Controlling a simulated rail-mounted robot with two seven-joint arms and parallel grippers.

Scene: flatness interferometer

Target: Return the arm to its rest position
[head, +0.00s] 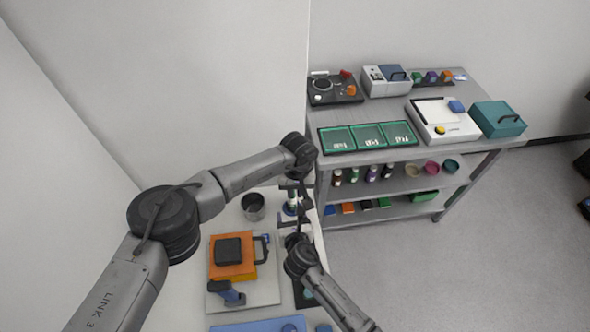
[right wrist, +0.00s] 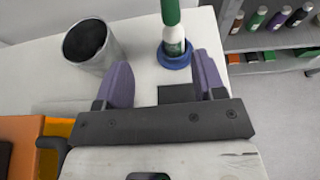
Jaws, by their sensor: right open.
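My left arm reaches in from the left in the head view, with its wrist bent down. Its gripper (head: 294,184) is small and partly hidden over the bench, and its jaw state is unclear. My right arm comes from the lower right. Its gripper (head: 293,224) is below the left one. In the right wrist view, the right gripper's purple fingers (right wrist: 164,78) are spread apart with nothing between their tips. A green and white bottle (right wrist: 173,30) stands in a blue ring (right wrist: 174,58) beyond the fingers, apart from them.
A grey cup (head: 253,206) with dark contents stands left of the grippers. An orange block with a dark top (head: 228,251) sits on a pale plate nearby. A grey shelf cart (head: 390,155) at the right carries trays, devices and bottles.

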